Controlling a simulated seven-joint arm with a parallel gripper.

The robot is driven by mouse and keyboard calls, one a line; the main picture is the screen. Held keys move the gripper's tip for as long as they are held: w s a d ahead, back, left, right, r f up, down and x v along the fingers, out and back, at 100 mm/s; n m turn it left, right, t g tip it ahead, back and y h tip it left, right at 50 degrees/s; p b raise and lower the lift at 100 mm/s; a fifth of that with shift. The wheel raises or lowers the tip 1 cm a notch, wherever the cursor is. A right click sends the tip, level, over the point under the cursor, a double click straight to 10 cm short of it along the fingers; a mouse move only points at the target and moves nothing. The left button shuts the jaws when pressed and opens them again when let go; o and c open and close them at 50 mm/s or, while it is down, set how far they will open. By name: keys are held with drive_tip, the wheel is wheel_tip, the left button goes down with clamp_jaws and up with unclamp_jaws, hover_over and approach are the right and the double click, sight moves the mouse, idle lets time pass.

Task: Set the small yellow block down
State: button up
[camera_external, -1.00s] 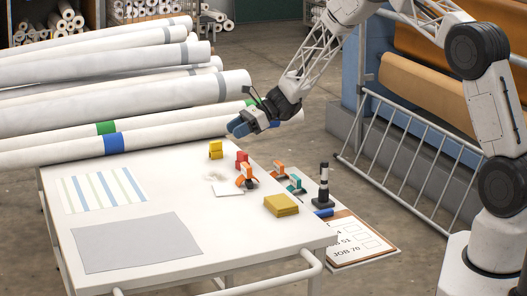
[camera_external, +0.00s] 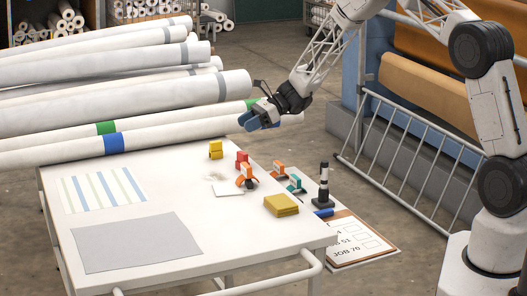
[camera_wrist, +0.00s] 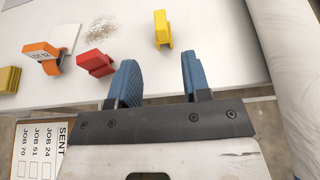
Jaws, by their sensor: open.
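The small yellow block (camera_external: 215,149) stands on the white table near its far edge, by the rolls. In the wrist view the yellow block (camera_wrist: 161,27) stands clear ahead of the fingers, apart from them. My gripper (camera_external: 247,121) is up above the table's far right side, right of the block. In the wrist view its blue fingers are apart, and the gap of the gripper (camera_wrist: 157,80) is empty.
A red block (camera_external: 241,157), an orange tagged clamp (camera_external: 248,175) and a teal one (camera_external: 295,183) stand near the table's right side. A yellow stack (camera_external: 281,205) lies nearer. Long white rolls (camera_external: 60,118) border the far edge. A grey sheet (camera_external: 137,243) lies at front.

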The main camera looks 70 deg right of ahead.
drive_tip(key=s+a+r+n+g+h, duration=0.1)
drive_tip(key=s+a+r+n+g, duration=0.2)
drive_tip(key=s+a+r+n, duration=0.6)
drive_tip(key=s+a+r+n+g+h, duration=0.1)
drive_tip(key=s+a+r+n+g, duration=0.3)
drive_tip(key=s+a+r, duration=0.9)
drive_tip(key=s+a+r+n+h, duration=0.2)
drive_tip(key=s+a+n, duration=0.2)
drive_tip(key=s, duration=0.7)
drive_tip(key=s+a+r+n+h, duration=0.3)
drive_tip(key=s+a+n, duration=0.2)
drive_tip(key=s, duration=0.6)
drive_tip(key=s+a+r+n+h, duration=0.2)
drive_tip(key=s+a+n, duration=0.2)
drive_tip(key=s, duration=0.7)
drive_tip(key=shift+s+a+r+n+h, duration=0.35)
drive_tip(key=shift+s+a+n+h, duration=0.05)
drive_tip(key=shift+a, duration=0.15)
